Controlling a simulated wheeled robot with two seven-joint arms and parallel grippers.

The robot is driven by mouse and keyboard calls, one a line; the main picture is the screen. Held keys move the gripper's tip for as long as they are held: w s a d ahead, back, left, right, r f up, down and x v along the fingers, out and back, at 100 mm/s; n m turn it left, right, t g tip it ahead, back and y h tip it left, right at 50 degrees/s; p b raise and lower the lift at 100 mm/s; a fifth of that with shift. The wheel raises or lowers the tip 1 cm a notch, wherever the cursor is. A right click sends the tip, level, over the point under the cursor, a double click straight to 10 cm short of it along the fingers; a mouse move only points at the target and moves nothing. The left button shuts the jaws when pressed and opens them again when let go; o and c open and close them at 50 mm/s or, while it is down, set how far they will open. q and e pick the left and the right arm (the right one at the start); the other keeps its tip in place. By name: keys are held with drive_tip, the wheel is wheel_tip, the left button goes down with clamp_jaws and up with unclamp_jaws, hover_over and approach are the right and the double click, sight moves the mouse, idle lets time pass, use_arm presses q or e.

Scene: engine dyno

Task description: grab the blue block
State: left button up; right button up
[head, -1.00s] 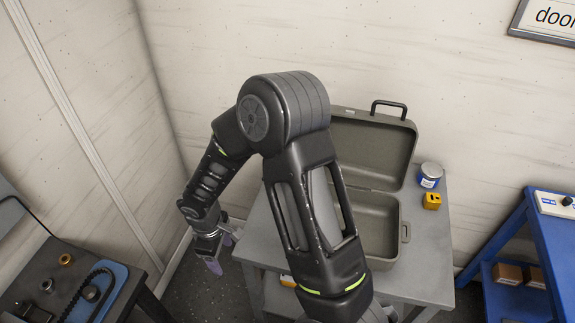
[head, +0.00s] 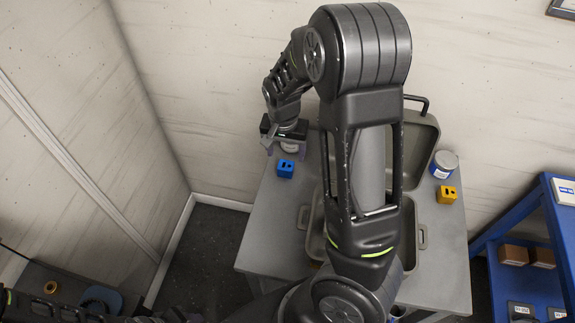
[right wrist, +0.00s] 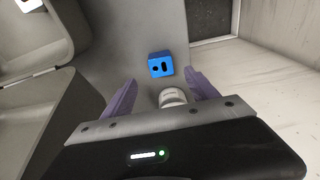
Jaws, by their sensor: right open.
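The blue block (head: 285,168) sits on the left part of the grey table (head: 268,223), with dark holes in its faces. It also shows in the right wrist view (right wrist: 160,64), just beyond the fingertips. My right gripper (head: 286,150) is open over the table's back left corner, close to the block but apart from it. In the right wrist view its two purple fingers (right wrist: 161,90) are spread, with a white cylindrical thing (right wrist: 172,97) between or below them and the block ahead. I cannot tell whether the gripper touches the cylinder. My left gripper is not in view.
An open grey case (head: 417,135) stands on the table, partly hidden by my right arm. A blue-and-white can (head: 444,164) and a yellow block (head: 446,194) are right of it. A blue shelf unit (head: 535,275) stands at the right. The table left of the case is mostly clear.

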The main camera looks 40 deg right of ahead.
sight(286, 165)
drive_tip(key=shift+w+d+f, duration=0.1)
drive_tip(key=shift+f, duration=1.2)
drive_tip(key=shift+w+d+f+p, duration=0.1)
drive_tip(key=shift+w+f+p, duration=0.05)
drive_tip(key=shift+f, duration=1.15)
drive_tip(key=shift+w+d+f+p, duration=0.1)
drive_tip(key=shift+f+p, duration=0.05)
drive_tip(key=shift+f, duration=1.15)
clamp_jaws()
